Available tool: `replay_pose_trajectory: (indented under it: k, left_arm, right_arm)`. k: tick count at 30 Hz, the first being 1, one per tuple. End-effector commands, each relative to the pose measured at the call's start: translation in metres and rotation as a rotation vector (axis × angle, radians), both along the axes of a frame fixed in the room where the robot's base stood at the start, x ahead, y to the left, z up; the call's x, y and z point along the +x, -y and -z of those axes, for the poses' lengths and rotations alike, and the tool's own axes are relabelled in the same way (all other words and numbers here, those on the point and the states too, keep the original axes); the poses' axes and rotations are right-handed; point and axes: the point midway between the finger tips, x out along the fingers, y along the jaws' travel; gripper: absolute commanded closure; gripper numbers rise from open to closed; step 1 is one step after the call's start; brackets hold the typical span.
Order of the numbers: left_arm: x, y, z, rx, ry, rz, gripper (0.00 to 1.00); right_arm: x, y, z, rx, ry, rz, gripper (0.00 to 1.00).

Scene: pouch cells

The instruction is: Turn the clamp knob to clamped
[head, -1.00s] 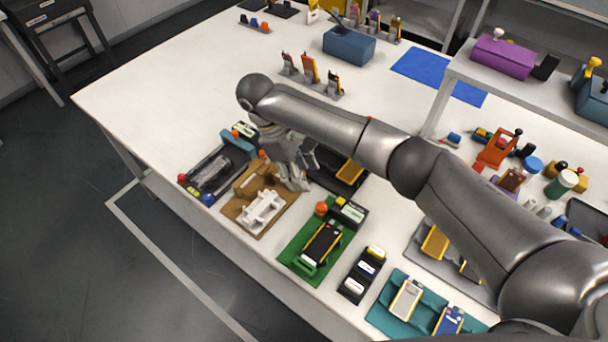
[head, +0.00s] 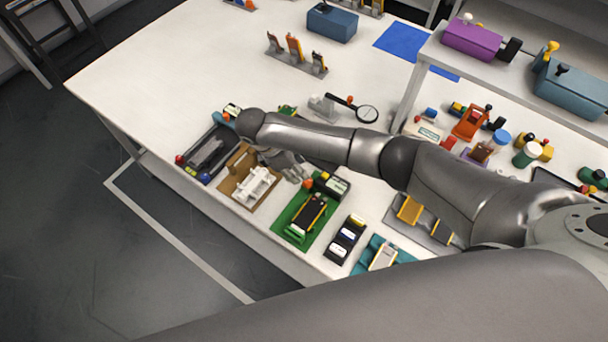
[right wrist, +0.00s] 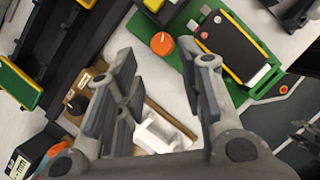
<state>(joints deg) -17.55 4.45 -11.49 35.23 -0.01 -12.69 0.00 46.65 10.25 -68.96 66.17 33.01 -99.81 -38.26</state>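An orange knob (head: 308,184) stands at the corner of the green fixture (head: 284,228); it also shows in the right wrist view (right wrist: 162,43). I cannot read its setting. The green fixture holds a dark, yellow-edged cell (head: 310,212). A brown fixture (head: 237,163) with a white part (head: 254,186) lies to its left. A small black knob (right wrist: 78,106) is on the brown fixture. My right gripper (head: 292,168) is above the bench beside the orange knob. In the right wrist view its fingers (right wrist: 166,66) are apart and empty, with the knob beyond them. My left gripper is out of view.
A black tray (head: 219,165) lies left of the brown fixture. A black holder (head: 344,238) and a grey tray (head: 440,222) lie to the right. A magnifier (head: 367,113) stands behind my arm. The bench's rear left (head: 170,70) is clear.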

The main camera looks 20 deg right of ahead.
Motion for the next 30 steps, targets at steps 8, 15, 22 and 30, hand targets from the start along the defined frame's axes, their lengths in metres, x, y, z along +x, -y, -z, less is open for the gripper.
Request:
replay_pose_trajectory:
  k: [8,15,22,30]
  left_arm:
    - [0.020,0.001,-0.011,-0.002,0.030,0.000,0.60]
    - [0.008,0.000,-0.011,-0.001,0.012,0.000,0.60]
    - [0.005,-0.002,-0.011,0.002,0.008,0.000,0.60]
    - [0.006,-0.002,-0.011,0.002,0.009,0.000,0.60]
  right_arm:
    - [-0.002,0.020,0.047,-0.003,-0.002,0.002,0.65]
    - [-0.001,0.027,0.066,-0.001,-0.001,0.002,0.65]
    - [-0.001,0.028,0.068,0.000,-0.001,0.001,0.65]
    - [-0.001,0.028,0.068,0.000,0.000,0.002,0.89]
